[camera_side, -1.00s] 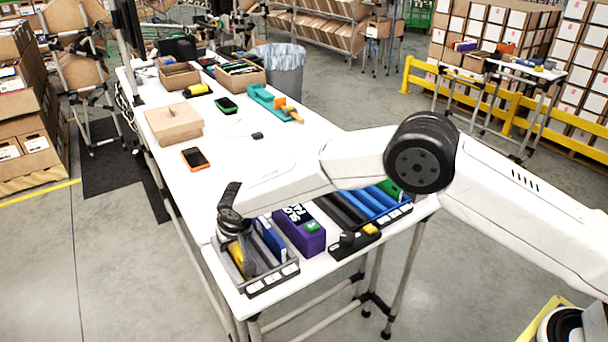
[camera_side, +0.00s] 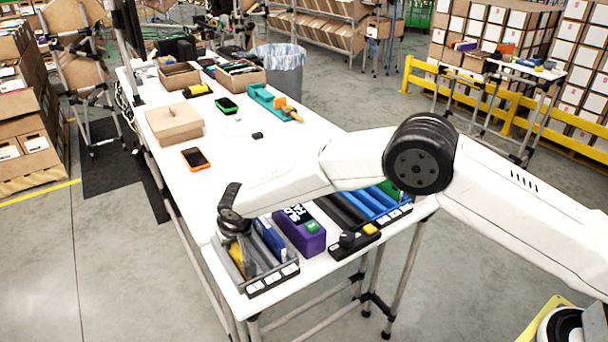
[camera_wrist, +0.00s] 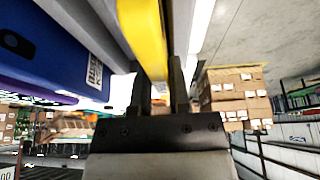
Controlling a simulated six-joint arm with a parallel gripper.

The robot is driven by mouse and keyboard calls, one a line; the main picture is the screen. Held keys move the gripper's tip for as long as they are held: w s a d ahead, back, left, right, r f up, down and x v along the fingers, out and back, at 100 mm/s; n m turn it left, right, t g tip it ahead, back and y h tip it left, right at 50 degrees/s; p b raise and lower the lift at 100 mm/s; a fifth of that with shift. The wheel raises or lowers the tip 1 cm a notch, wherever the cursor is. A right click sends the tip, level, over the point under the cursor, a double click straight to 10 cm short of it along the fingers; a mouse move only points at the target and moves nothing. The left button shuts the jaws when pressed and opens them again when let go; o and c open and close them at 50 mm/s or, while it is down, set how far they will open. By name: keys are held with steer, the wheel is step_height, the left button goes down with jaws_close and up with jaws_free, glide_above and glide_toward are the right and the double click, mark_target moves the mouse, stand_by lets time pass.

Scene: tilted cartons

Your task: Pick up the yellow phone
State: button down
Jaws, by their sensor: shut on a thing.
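The yellow phone (camera_wrist: 143,35) runs up from between the two fingers of my gripper (camera_wrist: 161,92) in the wrist view. My gripper is shut on it. In the side view the yellow phone (camera_side: 236,257) shows in the left part of the grey slotted tray (camera_side: 284,268) at the near end of the white table, partly hidden by my gripper (camera_side: 247,262). A blue phone (camera_side: 269,239) stands in the same tray, to the right of the yellow one; it is large at the left of the wrist view (camera_wrist: 60,50).
A purple box (camera_side: 299,234) stands right of the tray, with a black device with a yellow button (camera_side: 354,241) beside it. Black and blue trays lie behind. An orange-edged phone (camera_side: 195,159) and a brown carton (camera_side: 174,122) lie farther back. The mid-table is mostly clear.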

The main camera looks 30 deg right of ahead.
steer(key=shift+r, duration=0.1)
steer(key=shift+r, duration=0.7)
steer(key=s+d+r, duration=0.5)
steer(key=s+r, duration=0.6)
steer(key=s, duration=0.2)
steer(key=shift+d+r, duration=0.2)
stand_by(0.4)
